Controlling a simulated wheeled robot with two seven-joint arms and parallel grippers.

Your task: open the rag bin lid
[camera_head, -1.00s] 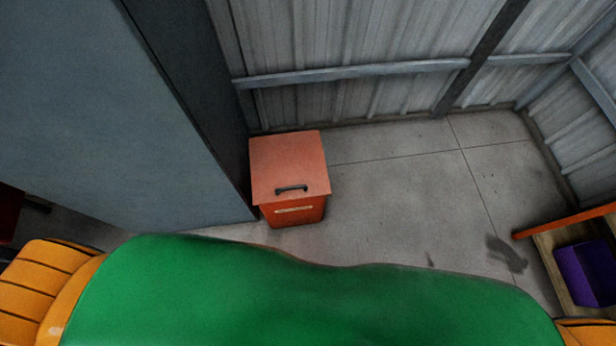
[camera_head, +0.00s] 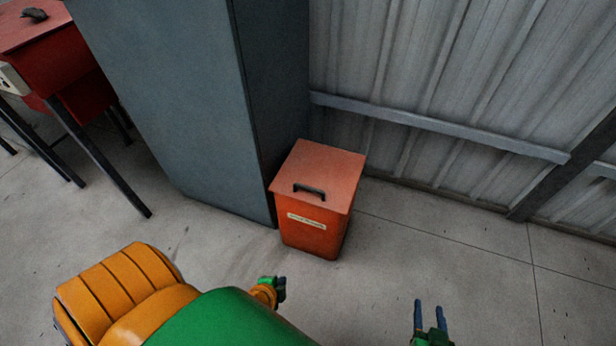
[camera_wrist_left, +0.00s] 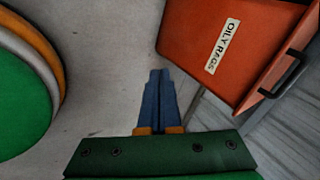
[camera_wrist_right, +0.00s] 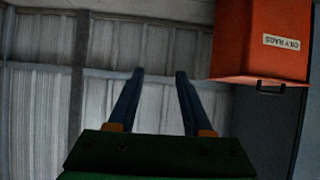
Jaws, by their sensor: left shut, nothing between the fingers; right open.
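The rag bin (camera_head: 315,235) is an orange box with a flat lid (camera_head: 322,170), which is shut. A dark bar handle (camera_head: 309,190) lies on the lid's front part. A label reading "OILY RAGS" shows on the bin in the left wrist view (camera_wrist_left: 222,46) and the right wrist view (camera_wrist_right: 281,42). My left gripper (camera_head: 281,287) is shut and empty, in front of the bin and apart from it. Its closed fingers also show in the left wrist view (camera_wrist_left: 158,75). My right gripper (camera_head: 431,304) is open and empty, to the right of the bin and nearer to me.
A tall grey cabinet (camera_head: 190,100) stands close against the bin's left side. A corrugated metal wall (camera_head: 430,70) with a rail (camera_head: 440,130) is behind it. A red bench (camera_head: 45,50) is at the far left. The concrete floor (camera_head: 390,250) right of the bin is clear.

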